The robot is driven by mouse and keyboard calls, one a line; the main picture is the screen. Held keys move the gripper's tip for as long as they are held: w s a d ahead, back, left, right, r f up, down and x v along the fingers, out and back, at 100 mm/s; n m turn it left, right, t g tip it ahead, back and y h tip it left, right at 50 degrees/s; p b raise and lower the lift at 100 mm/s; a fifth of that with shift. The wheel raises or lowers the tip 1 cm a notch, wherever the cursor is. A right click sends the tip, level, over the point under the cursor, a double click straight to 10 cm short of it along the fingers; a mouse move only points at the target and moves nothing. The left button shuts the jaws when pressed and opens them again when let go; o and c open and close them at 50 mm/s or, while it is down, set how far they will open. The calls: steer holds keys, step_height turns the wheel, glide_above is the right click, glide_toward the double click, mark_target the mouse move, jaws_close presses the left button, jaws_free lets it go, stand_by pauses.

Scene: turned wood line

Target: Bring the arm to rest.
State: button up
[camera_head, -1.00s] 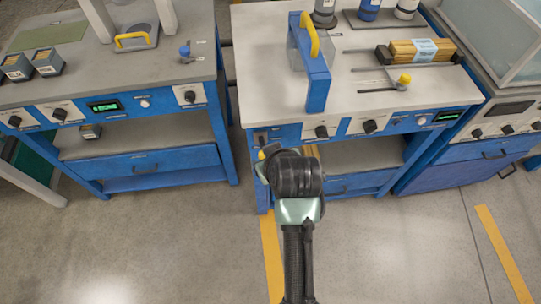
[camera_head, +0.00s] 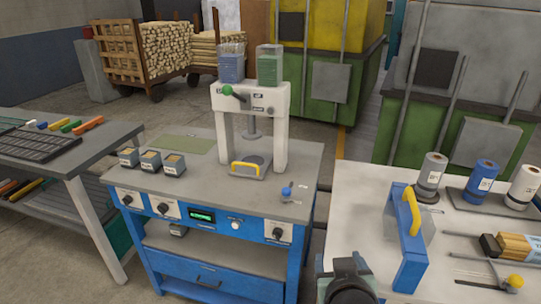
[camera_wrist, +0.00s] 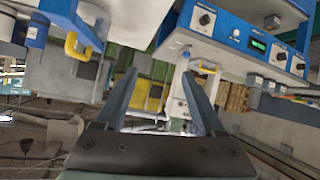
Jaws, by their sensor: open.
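My gripper (camera_wrist: 165,105) shows in the wrist view with its two dark fingers spread apart and nothing between them. The wrist view is turned over, with the bench undersides and knobs along the top. In the head view only a dark rounded part of my arm (camera_head: 347,284) shows at the bottom edge, in front of the right bench (camera_head: 355,205). The fingers are not visible in that view. The gripper touches nothing that I can see.
The left blue bench (camera_head: 300,165) bears a white press (camera_head: 282,125) and several small boxes. The right bench carries a blue guard with a yellow handle (camera_head: 412,212) and rolls. A wood cart (camera_head: 120,52) stands behind. Floor shows between the benches.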

steer(key=a+r+t+p, duration=0.1)
steer(key=a+r+t, duration=0.25)
steer(key=r, duration=0.95)
steer(key=a+r+t, duration=0.3)
steer(key=r+t, duration=0.1)
steer(key=r, duration=1)
steer(key=s+a+r+t, duration=0.2)
steer(key=s+r, duration=0.2)
steer(key=r, duration=0.2)
steer(key=s+a+r+t+y, duration=0.1)
steer(key=s+a+r+t, duration=0.1)
steer(key=r, duration=0.5)
steer(key=s+a+r+t+y+p, duration=0.1)
steer(key=s+a+r+t, duration=0.1)
steer(key=s+r+t, duration=0.2)
step_height(320, 180, up, 4)
steer(key=shift+s+a+f, duration=0.25)
steer(key=shift+s, duration=0.95)
